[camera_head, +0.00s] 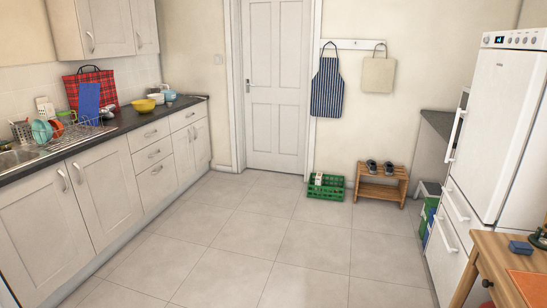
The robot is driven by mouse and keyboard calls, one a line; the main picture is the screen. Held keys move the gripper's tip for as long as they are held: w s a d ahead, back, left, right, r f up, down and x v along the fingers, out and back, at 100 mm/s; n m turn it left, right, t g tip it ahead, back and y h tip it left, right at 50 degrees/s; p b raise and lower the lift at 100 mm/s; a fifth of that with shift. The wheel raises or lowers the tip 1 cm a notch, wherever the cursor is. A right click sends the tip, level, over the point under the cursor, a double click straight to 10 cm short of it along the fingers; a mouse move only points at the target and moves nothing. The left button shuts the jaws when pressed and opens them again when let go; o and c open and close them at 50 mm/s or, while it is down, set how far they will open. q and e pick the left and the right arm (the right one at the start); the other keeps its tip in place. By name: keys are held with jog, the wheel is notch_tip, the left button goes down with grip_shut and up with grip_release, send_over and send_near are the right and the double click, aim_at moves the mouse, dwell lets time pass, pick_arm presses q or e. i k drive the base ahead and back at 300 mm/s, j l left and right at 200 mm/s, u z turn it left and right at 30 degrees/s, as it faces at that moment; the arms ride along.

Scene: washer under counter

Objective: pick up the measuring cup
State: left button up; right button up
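I cannot make out a measuring cup for certain in the head view. A yellow bowl (143,106) sits on the dark counter (125,124) at the left. Beside it are a small white item (156,98) and a light blue item (170,96), too small to identify. Neither of my grippers is in view.
A sink (14,158) and a dish rack (78,136) with dishes are at left, with a red plaid bag (91,86) behind. A green crate (326,188) and wooden bench (381,184) stand by the far wall. A fridge (496,135) and wooden table (498,258) are right. The middle floor is clear.

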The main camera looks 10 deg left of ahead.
aim_at(169, 104)
jog(key=i, duration=0.75)
jog(key=i+u, duration=0.15)
jog(key=i, duration=0.6)
jog(key=i+l, duration=0.15)
jog(key=i, duration=0.55)
jog(key=i+u, duration=0.1)
jog(key=i, duration=0.5)
jog(key=i+u, duration=0.15)
jog(key=i, duration=0.4)
jog(key=i+l+u, duration=0.1)
jog(key=i, duration=0.45)
jog(key=i+l+u, duration=0.15)
jog(key=i, duration=0.45)
jog(key=i+u, duration=0.35)
jog(key=i, duration=0.2)
jog(key=i+l+u, duration=0.3)
jog(key=i, duration=0.25)
jog(key=i+l+u, duration=0.35)
jog(key=i, duration=0.15)
jog(key=j, duration=0.1)
